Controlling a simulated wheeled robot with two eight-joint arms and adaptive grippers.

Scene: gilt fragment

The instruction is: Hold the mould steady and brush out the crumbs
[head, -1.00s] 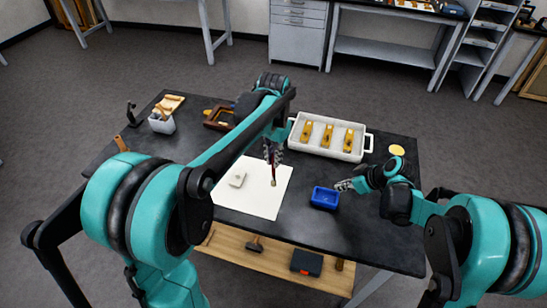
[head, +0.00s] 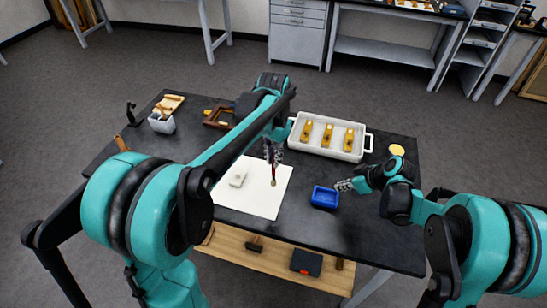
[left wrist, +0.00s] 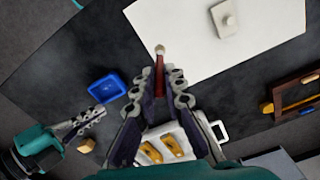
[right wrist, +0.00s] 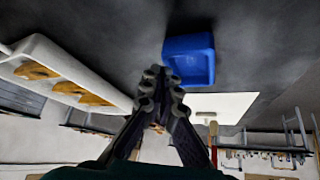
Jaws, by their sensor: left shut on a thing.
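The blue mould (head: 325,197), a small open box, sits on the dark table right of the white sheet; it also shows in the left wrist view (left wrist: 105,88) and beyond my right fingertips in the right wrist view (right wrist: 190,62). My left gripper (head: 273,158) is shut on a brush (left wrist: 160,70) with a red handle and a pale tip, held pointing down over the white sheet. My right gripper (head: 347,185) is beside the mould's right side, its fingertips close together with nothing seen between them. Any crumbs are too small to tell.
A pale block (head: 238,179) lies on the white sheet (head: 255,203). A white handled tray (head: 368,143) with 3 gilt pieces stands behind the mould. The table's front right is clear.

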